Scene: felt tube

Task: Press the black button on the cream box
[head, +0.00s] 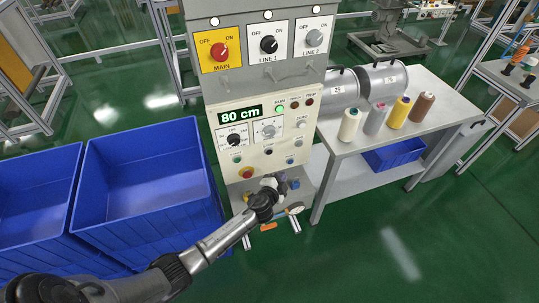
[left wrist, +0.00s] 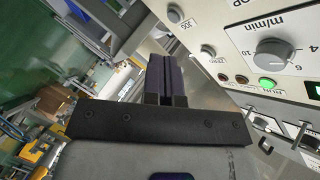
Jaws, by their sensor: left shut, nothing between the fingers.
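The cream box (head: 255,130) stands upright in the middle of the head view, with an "80 cm" display, dials, lamps and several small buttons. A small dark button (head: 268,151) shows low on its face, but its exact colour is hard to tell. My left gripper (head: 270,185) is in front of the box's lower part, close to its face. In the left wrist view the fingers (left wrist: 167,80) are shut and empty, with the cream panel (left wrist: 225,30) to their right. I cannot tell the black button there. My right gripper is not in view.
Above the box is a grey switch panel (head: 262,82). Two blue bins (head: 145,190) stand to the left. A table (head: 350,142) with yarn cones (head: 398,112) and metal drums (head: 384,80) stands to the right. The green floor at lower right is clear.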

